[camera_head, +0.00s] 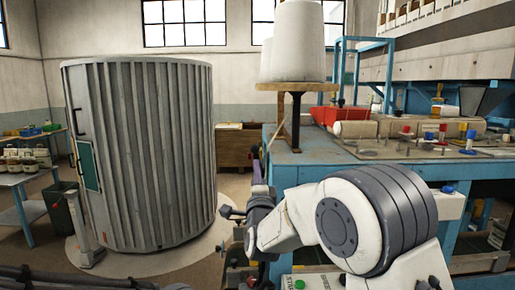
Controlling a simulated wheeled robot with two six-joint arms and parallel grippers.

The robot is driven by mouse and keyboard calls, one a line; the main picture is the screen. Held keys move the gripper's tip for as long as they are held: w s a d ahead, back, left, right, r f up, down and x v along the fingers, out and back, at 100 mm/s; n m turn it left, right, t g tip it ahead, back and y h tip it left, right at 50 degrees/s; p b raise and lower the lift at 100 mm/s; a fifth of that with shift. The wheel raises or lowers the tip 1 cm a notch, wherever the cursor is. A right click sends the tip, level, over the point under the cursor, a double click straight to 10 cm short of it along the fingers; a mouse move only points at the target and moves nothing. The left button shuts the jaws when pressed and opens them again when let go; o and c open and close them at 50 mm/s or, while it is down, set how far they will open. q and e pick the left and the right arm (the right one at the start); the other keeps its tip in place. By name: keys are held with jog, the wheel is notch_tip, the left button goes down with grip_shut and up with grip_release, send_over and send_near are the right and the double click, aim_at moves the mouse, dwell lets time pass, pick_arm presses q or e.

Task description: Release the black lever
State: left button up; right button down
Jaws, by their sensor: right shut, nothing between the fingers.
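My right arm comes in from the lower right, and its dark wrist and gripper (262,198) are left of the blue table's front corner. The right gripper is shut with nothing in it; its fingertips are small and hard to make out. A small dark knobbed handle (227,212) shows just left of the gripper and may be the black lever. I cannot tell whether the gripper touches it. My left gripper is not in view.
A blue machine table (325,157) with white thread cones (298,45) on a wooden stand is at the right. A tall grey ribbed cylinder (145,150) stands at the left, with a dark bin (63,207) beside it. Open floor lies between.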

aim_at(255, 151)
jog(key=p+x, duration=0.2)
jog(key=x, duration=0.2)
jog(key=shift+r, duration=0.15)
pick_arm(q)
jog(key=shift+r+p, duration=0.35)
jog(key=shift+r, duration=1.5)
pick_arm(e)
jog(key=shift+w, duration=0.5)
